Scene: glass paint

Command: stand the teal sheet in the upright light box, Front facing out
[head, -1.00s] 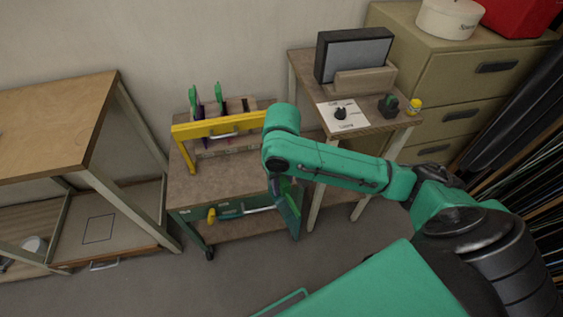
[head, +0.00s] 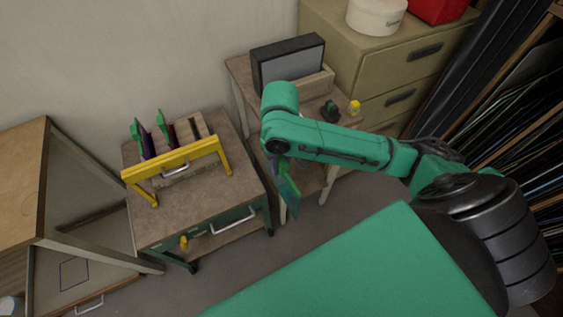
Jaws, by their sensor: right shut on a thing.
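A teal sheet (head: 288,190) hangs below my right gripper (head: 277,166), which is shut on it; my own arm covers most of the jaws. The sheet is roughly upright, in front of the small table. Which side of it faces out I cannot tell. The upright light box (head: 291,63), a dark frame with a grey panel, stands at the back of the small table (head: 240,72). A wooden ledge (head: 313,85) runs along its front. My left gripper is not in view.
A cart (head: 196,206) with a yellow handle frame (head: 180,160) and a rack of several coloured sheets (head: 160,135) stands left. A dark knob-like object (head: 330,110) and a yellow jar (head: 354,107) sit on the small table. Drawers (head: 385,60) stand behind it.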

